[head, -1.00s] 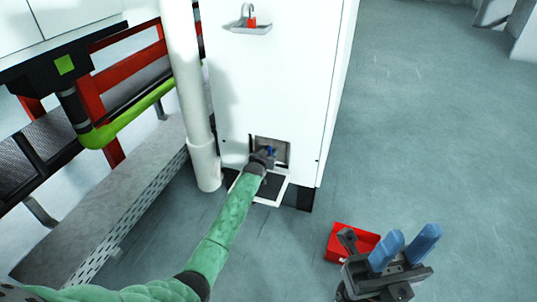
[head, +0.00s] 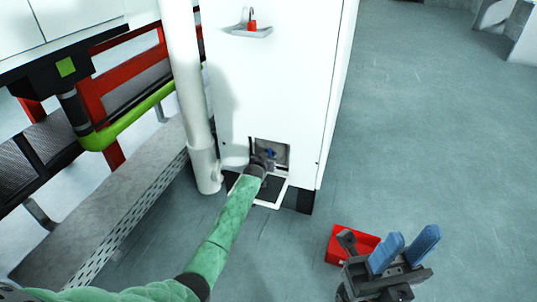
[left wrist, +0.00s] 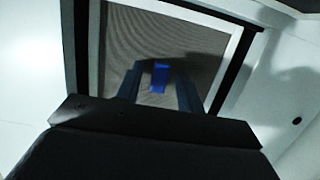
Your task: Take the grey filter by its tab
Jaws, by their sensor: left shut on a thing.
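The grey filter (left wrist: 190,40) fills the small opening at the bottom of the white cabinet; the left wrist view shows its mesh face and pale frame. Its blue tab (left wrist: 160,77) sits between the fingers of my left gripper (left wrist: 158,90), which is shut on it. In the head view my left gripper (head: 269,156) is at the opening and partly hides the filter (head: 278,148). My right gripper (head: 405,248) is open and empty, low at the right, well away from the cabinet.
The white cabinet (head: 275,80) has a pale-framed dark panel (head: 270,190) low in front of the opening. A white pipe (head: 185,90) stands close at its left. A red tray (head: 340,244) lies on the floor near my right gripper. The floor at right is clear.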

